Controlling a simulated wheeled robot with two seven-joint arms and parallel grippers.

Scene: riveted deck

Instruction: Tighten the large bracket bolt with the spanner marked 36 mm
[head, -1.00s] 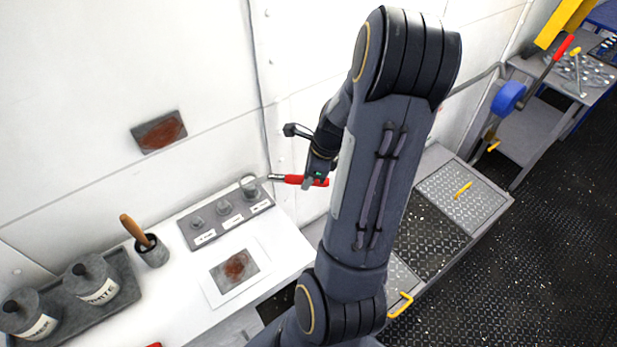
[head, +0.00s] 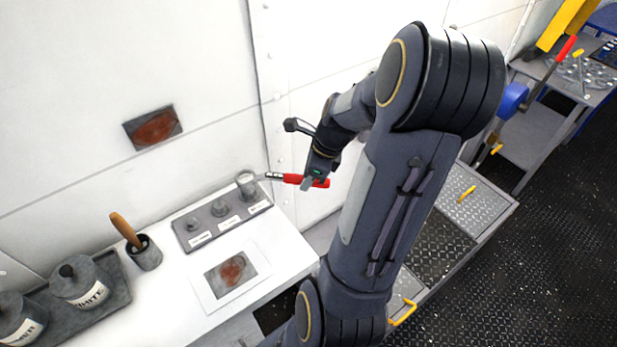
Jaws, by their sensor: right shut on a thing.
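My right gripper (head: 312,182) is shut on a red-handled spanner (head: 291,178). The spanner lies nearly level in the picture, its head pointing left at the large bolt (head: 246,182). The head is at or touching this bolt; I cannot tell whether it is seated around it. The bolt is the rightmost and largest of three on a grey bracket plate (head: 207,238) with white labels, on the white bench. The size mark on the spanner cannot be read. My left gripper is not in view.
A card with a rusty patch (head: 213,292) lies in front of the plate. A pot with a wooden handle (head: 146,257) and a tray of labelled pots (head: 119,296) stand left. The wall (head: 60,120) rises close behind. A grey trolley (head: 537,130) stands far right.

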